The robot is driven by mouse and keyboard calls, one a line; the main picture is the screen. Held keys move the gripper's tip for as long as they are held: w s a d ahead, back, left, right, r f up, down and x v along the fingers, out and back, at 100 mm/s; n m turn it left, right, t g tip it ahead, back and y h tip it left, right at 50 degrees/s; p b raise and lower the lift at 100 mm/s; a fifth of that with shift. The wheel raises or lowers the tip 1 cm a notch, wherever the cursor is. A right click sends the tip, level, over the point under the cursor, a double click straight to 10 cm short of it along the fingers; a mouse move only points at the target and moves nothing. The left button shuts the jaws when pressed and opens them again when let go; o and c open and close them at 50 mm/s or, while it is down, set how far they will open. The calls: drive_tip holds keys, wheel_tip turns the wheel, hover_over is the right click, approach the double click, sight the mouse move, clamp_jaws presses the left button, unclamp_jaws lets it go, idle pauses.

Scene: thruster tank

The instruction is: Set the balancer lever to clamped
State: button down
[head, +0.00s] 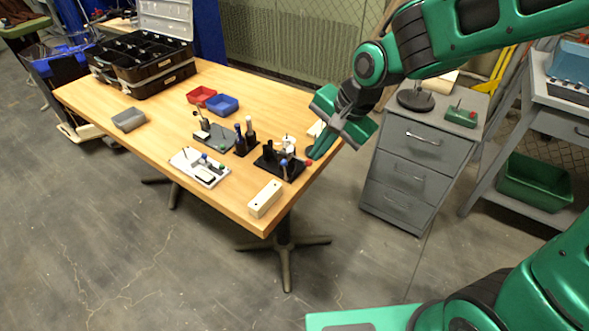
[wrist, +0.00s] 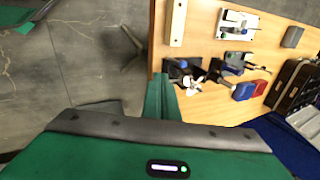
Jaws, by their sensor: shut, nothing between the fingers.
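A black-based fixture (head: 268,164), which looks like the balancer, stands near the table's right edge. It carries a white part, a blue knob (head: 284,162) and a red knob (head: 308,162) at its right side. I cannot tell which knob is on the lever, or its setting. The fixture also shows in the wrist view (wrist: 178,70), with a white propeller-like part (wrist: 193,86) beside it. My gripper (head: 318,152) is shut and empty, just right of the fixture by the red knob; whether they touch is unclear. Its fingers also show in the wrist view (wrist: 163,97).
The wooden table (head: 150,98) also holds a white plate fixture (head: 188,172), a cream block (head: 265,198), a grey stand with black-handled tools (head: 240,145), red (head: 201,96) and blue (head: 222,105) bins and a black organiser (head: 145,68). A grey drawer cabinet (head: 405,165) stands to the right.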

drive_tip(key=shift+s+a+r+m, duration=0.1)
drive_tip(key=shift+s+a+m, duration=0.25)
drive_tip(key=shift+s+m, duration=0.35)
drive_tip(key=shift+w, duration=0.1)
